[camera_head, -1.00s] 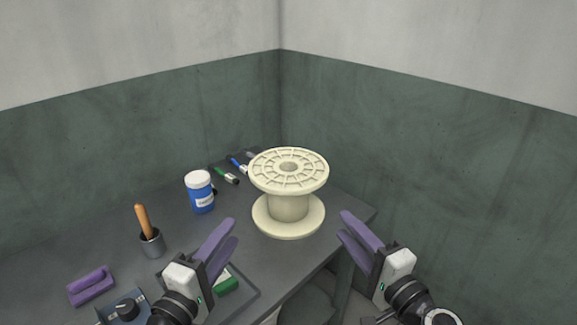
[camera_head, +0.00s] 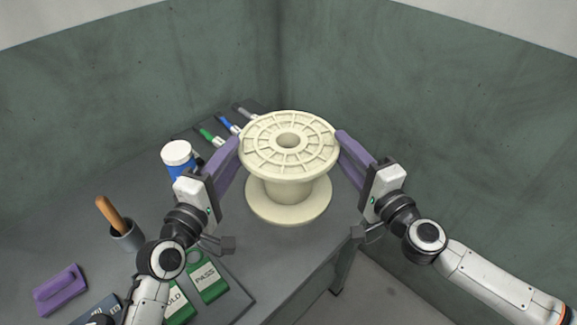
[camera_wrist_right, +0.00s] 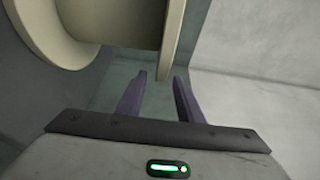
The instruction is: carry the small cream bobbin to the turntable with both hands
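The cream bobbin (camera_head: 288,190) stands upright on the grey bench near its corner, with a wide ribbed top flange and a round lower flange. My left gripper (camera_head: 236,150) is at the left rim of the top flange, its purple fingers apart. My right gripper (camera_head: 342,142) is at the right rim. In the right wrist view, the right gripper (camera_wrist_right: 158,82) is open, and the edge of the bobbin's flange (camera_wrist_right: 171,40) reaches down between its fingers without a visible grip. Contact on the left side is hard to judge. No turntable is in view.
A blue jar with a white lid (camera_head: 177,155) stands left of my left gripper. A cup with a wooden-handled tool (camera_head: 125,235), a purple block (camera_head: 60,290) and green labelled pads (camera_head: 208,282) lie front left. Brush-like tools (camera_head: 222,128) lie behind. Walls close in behind and right.

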